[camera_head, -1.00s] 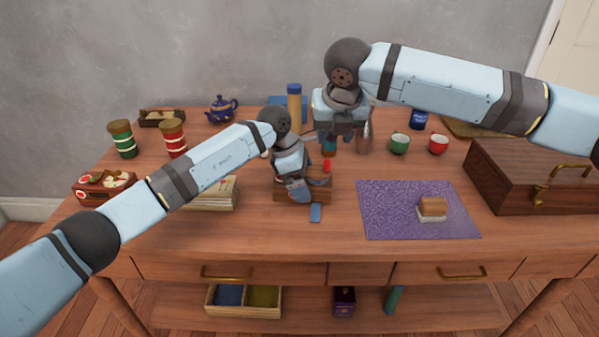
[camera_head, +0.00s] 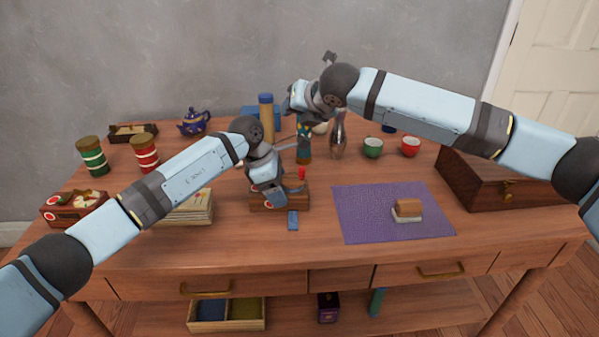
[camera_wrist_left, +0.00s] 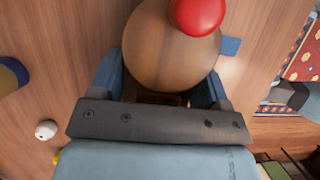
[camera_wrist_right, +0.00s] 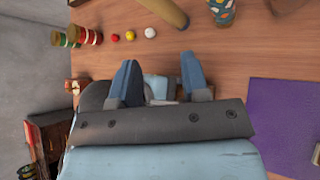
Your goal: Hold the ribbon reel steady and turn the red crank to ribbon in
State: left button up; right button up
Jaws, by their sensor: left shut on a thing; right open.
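The ribbon reel (camera_head: 296,197) stands on the table with a wooden base, and a blue ribbon end (camera_head: 293,220) lies in front of it. Its red crank knob (camera_head: 302,174) stands up at the right side. My left gripper (camera_head: 270,196) is shut on the reel from above and hides part of it. In the left wrist view, the round wooden top (camera_wrist_left: 165,55) sits between the fingers with the red knob (camera_wrist_left: 197,12) at its edge. My right gripper (camera_wrist_right: 160,68) is open, raised behind and above the reel, apart from the crank.
A tan-and-blue cylinder (camera_head: 267,118), a patterned bottle (camera_head: 304,150) and a metallic vase (camera_head: 338,138) stand behind the reel. A purple mat (camera_head: 365,215) lies to the right. Paper stacks (camera_head: 190,210) lie left. Green (camera_head: 372,148) and red (camera_head: 410,146) cups stand farther right.

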jog(key=w+d+r+t+y, duration=0.1)
jog(key=w+d+t+y, duration=0.1)
jog(key=w+t+y, duration=0.15)
jog(key=n+g+y, duration=0.9)
jog(key=n+g, duration=0.3)
jog(key=n, duration=0.5)
send_near(302, 168)
jog(key=shift+d+f, duration=0.45)
jog(key=shift+d, duration=0.4)
jog(key=shift+a, duration=0.4)
jog(key=a, duration=1.1)
jog(key=shift+w, duration=0.35)
